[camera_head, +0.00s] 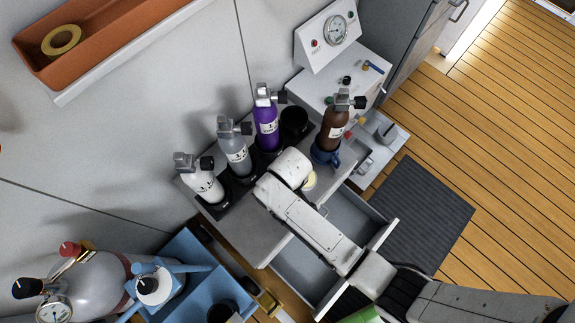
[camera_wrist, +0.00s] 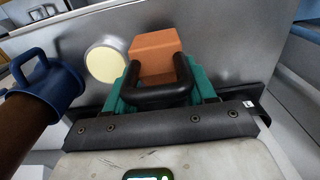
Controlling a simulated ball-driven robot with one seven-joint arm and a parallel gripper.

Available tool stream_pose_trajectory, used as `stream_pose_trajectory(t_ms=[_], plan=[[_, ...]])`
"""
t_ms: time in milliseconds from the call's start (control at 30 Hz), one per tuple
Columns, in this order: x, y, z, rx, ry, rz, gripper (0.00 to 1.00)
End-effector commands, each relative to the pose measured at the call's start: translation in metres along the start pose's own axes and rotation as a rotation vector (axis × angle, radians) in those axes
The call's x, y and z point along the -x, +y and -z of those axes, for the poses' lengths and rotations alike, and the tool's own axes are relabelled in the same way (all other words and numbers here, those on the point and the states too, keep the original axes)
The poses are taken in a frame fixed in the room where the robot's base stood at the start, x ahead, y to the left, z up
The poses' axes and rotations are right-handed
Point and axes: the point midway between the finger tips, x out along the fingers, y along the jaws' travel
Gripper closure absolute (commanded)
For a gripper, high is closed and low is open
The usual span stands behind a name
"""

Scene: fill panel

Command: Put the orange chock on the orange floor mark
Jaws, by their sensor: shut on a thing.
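An orange block-shaped chock (camera_wrist: 155,53) shows in the wrist view, just beyond my gripper. My gripper (camera_wrist: 161,88) has teal fingers on both sides of a black loop-shaped handle, and is shut on the chock. The chock is close to a grey metal surface; I cannot tell whether they touch. In the head view my arm hides the gripper and the chock. No orange floor mark is seen in either view.
A brown cylinder (camera_head: 335,128) in a blue collar (camera_wrist: 50,85) stands close to my gripper. Purple (camera_head: 266,127), grey (camera_head: 237,157) and white (camera_head: 205,187) cylinders stand in a row. An open drawer (camera_head: 348,212) lies under my arm. Wooden floor (camera_head: 500,120) and a dark mat (camera_head: 425,215) are clear.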

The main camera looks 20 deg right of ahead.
Motion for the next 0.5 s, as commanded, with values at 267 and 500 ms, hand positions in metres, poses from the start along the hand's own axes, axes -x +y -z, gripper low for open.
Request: stream_pose_trajectory(t_ms=[267, 500], plan=[[-0.020, 0.006, 0.014, -0.001, 0.001, 0.000, 0.95], [-0.046, 0.006, 0.013, 0.000, 0.001, 0.000, 0.95]])
